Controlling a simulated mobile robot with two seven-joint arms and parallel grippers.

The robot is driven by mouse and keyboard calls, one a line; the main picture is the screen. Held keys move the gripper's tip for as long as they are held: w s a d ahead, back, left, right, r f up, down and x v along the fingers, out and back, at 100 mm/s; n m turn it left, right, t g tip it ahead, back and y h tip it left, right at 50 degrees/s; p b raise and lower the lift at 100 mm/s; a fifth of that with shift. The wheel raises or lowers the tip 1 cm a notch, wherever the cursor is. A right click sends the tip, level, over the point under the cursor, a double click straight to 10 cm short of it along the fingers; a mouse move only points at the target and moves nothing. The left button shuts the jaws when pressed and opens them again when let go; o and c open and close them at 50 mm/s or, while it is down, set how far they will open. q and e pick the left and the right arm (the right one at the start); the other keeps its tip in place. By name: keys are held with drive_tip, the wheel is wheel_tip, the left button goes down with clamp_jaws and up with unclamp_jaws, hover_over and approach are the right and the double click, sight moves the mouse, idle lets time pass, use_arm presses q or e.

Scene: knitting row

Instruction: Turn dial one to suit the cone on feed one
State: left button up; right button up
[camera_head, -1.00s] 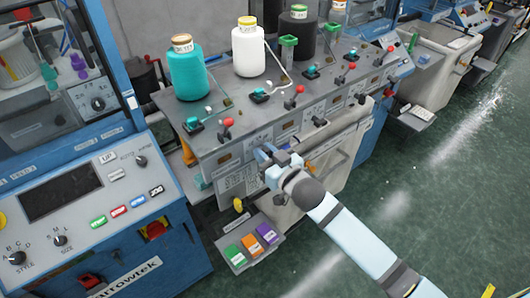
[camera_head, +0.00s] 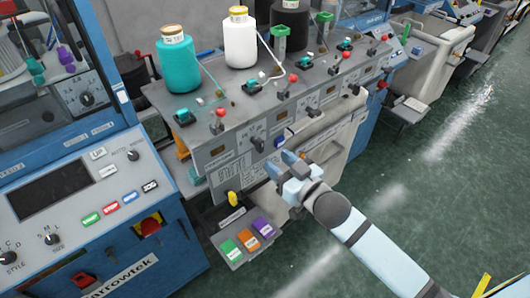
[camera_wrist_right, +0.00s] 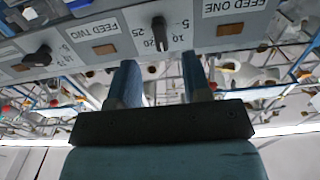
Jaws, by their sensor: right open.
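The teal cone (camera_head: 182,72) stands on the machine top at the near left feed; its label is too small to read. Dial one (camera_head: 257,143), a black knob, sits on the sloping front panel below it. In the right wrist view dial one (camera_wrist_right: 158,32) lies between the FEED ONE label (camera_wrist_right: 236,8) and the FEED TWO label (camera_wrist_right: 92,26), with numbers around it. I cannot tell its exact setting. My right gripper (camera_head: 281,163) is open and empty, just below and right of the dial, apart from it. In the wrist view its fingers (camera_wrist_right: 158,75) straddle the space below the knob. My left gripper is out of view.
A white cone (camera_head: 240,42) and a black cone (camera_head: 289,20) stand further along. Red-knobbed levers (camera_head: 220,113) line the machine's top edge. A control console (camera_head: 75,205) is at left. A small tray with coloured tags (camera_head: 247,238) sits below the panel. Green floor is open at right.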

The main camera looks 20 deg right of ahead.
drive_tip(key=shift+b+v, duration=0.45)
drive_tip(key=shift+v, duration=2.5)
drive_tip(key=s+f+g+h, duration=0.1)
drive_tip(key=s+f+g, duration=0.1)
drive_tip(key=s+f, duration=0.2)
drive_tip(key=s+a+f+g+h+p, duration=0.1)
drive_tip(key=s+f, duration=0.3)
drive_tip(key=f, duration=0.7)
drive_tip(key=s+f+m+g+h, duration=0.1)
drive_tip(key=s+f+g, duration=0.2)
drive_tip(key=f, duration=0.5)
drive_tip(key=shift+s+a, duration=0.2)
drive_tip(key=shift+s, duration=0.4)
